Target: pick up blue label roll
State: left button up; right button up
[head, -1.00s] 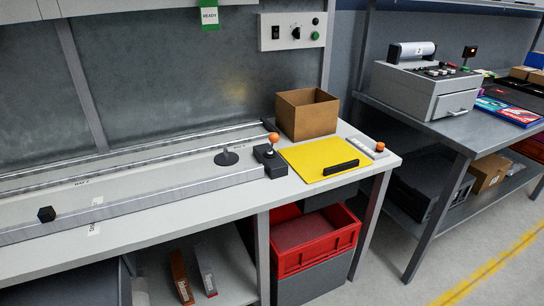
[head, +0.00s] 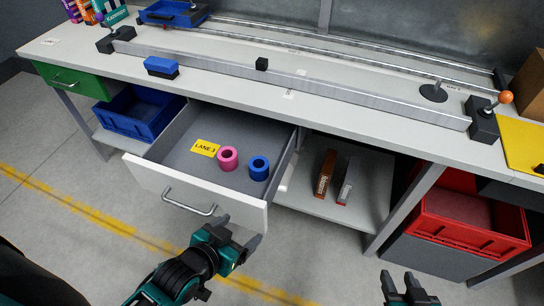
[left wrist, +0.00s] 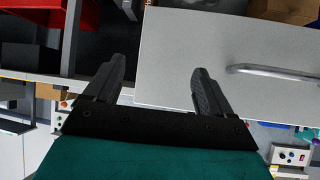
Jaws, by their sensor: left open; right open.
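The blue label roll (head: 258,177) stands in the right part of an open drawer, its round hole facing up in the head view. A pink roll (head: 227,166) stands just to its left. My left gripper (head: 238,233) is open and empty, outside the drawer by the right end of its white front (head: 180,190). In the left wrist view the open fingers (left wrist: 158,82) have nothing between them, with the drawer front (left wrist: 185,60) beyond; neither roll shows there. My right gripper (head: 399,278) is open and empty at the bottom edge of the head view.
A yellow LANE 3 label (head: 205,148) lies in the drawer. The drawer handle (head: 188,203) sticks out in front. The bench top (head: 330,110) overhangs the drawer's back. A blue bin (head: 135,115) is to the left, a red crate (head: 470,228) to the right. The floor in front is clear.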

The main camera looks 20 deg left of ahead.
aim_at(258, 165)
jog(key=i+l+u, duration=0.1)
jog(key=l+u, duration=0.25)
jog(key=l, duration=0.25)
jog(key=l+u, duration=0.35)
jog(key=l, duration=0.3)
